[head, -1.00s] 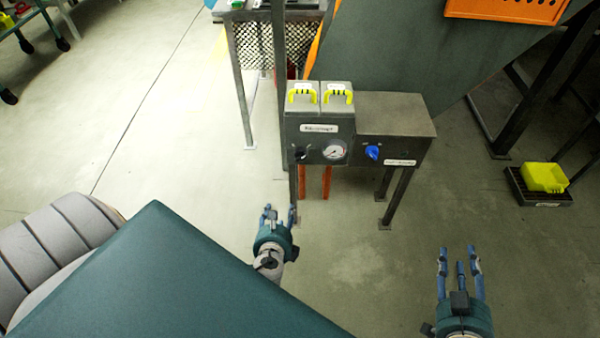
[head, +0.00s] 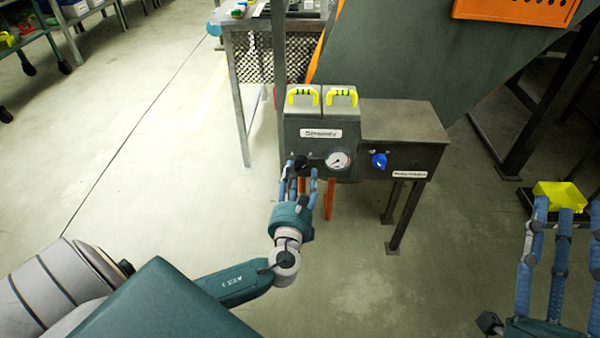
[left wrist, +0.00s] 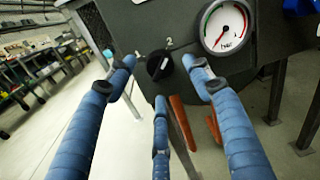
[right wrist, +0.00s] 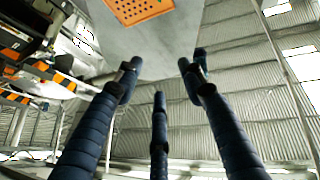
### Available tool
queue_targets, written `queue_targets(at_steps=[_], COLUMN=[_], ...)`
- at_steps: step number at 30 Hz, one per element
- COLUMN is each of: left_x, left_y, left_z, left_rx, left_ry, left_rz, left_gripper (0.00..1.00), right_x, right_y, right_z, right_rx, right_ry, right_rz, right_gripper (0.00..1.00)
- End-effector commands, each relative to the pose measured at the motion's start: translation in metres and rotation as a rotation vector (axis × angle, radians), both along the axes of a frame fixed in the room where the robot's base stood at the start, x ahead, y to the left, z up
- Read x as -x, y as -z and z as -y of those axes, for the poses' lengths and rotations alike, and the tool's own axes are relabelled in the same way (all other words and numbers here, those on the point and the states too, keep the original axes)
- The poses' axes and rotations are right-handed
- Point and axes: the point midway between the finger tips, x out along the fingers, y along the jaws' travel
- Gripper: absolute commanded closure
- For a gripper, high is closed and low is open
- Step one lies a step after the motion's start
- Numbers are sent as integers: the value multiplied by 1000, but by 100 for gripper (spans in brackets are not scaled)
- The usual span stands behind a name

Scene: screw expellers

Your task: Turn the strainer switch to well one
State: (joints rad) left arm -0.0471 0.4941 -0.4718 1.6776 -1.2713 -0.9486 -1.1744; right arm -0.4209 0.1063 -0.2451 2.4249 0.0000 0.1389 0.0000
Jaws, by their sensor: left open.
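The strainer switch is a small black round knob (head: 302,164) on the front of the grey box labelled Strainer (head: 320,133). In the left wrist view the switch (left wrist: 159,65) has a white mark that slants up and right toward a printed 2; a smaller mark at its upper left is hard to read. My left gripper (head: 300,172) is open right in front of the switch. Its fingertips (left wrist: 158,75) frame the switch on both sides and below; I cannot tell whether they touch it. My right gripper (head: 562,215) is open and empty at the right.
A pressure gauge (head: 338,160) sits just right of the switch, close to my left fingers. A blue knob (head: 379,160) is on the adjoining box. Yellow handles (head: 303,94) top the strainer box. Open floor (head: 170,190) lies to the left.

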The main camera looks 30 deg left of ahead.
Motion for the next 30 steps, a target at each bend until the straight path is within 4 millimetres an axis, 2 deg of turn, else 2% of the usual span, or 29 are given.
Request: queue_targets(at_steps=[3,9,20,24,27,30], left_x=[-14,-26,-29,-29,-29,-29], left_y=[1,1,0,0,1,1], left_z=[-7,-14,-15,-15,-15,-15], left_rx=[-1,0,0,0,1,2], left_ry=[0,0,0,0,0,0], left_rz=[2,0,-1,-1,0,-1], left_gripper=[48,48,48,76,93,93], right_x=[12,26,29,29,29,29], right_y=[-15,-32,-36,-36,-36,-36], right_z=[1,3,4,4,4,4], right_rx=[-25,-52,-58,-58,-58,-57], right_ry=[-5,-9,-10,-10,-10,-10], right_rz=[88,178,199,199,199,199], right_gripper=[60,60,60,60,60,60])
